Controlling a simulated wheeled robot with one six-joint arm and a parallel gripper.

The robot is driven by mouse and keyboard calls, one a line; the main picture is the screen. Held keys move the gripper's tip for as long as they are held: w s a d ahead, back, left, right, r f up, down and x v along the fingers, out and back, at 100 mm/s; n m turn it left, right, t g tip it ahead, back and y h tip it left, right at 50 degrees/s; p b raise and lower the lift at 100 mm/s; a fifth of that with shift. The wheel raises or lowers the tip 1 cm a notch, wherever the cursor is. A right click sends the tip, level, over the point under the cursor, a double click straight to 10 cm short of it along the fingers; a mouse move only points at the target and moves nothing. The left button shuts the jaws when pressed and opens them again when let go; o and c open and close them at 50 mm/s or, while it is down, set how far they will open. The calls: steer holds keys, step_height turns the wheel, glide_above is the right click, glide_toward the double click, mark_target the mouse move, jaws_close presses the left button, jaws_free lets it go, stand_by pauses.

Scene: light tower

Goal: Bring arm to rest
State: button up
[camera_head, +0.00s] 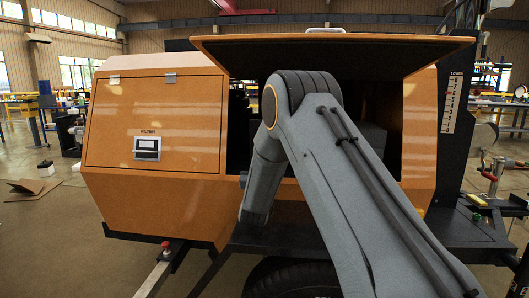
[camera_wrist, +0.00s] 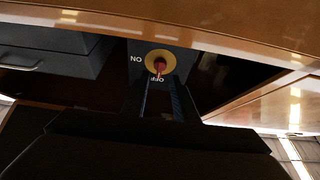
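My grey arm (camera_head: 330,170) reaches up and forward to the open compartment of the orange light tower (camera_head: 190,120), then bends down at its joint. In the head view my gripper is hidden behind the arm. The fingertips are close to the knob. I cannot tell whether they touch it, or how far apart they are.
A raised orange lid (camera_head: 330,50) hangs over the compartment. A tow bar (camera_head: 160,272) sticks out at lower left, and a black fender (camera_head: 450,232) at right. Open floor (camera_head: 60,240) lies at far left.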

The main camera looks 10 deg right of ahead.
steer(key=shift+v, duration=1.05)
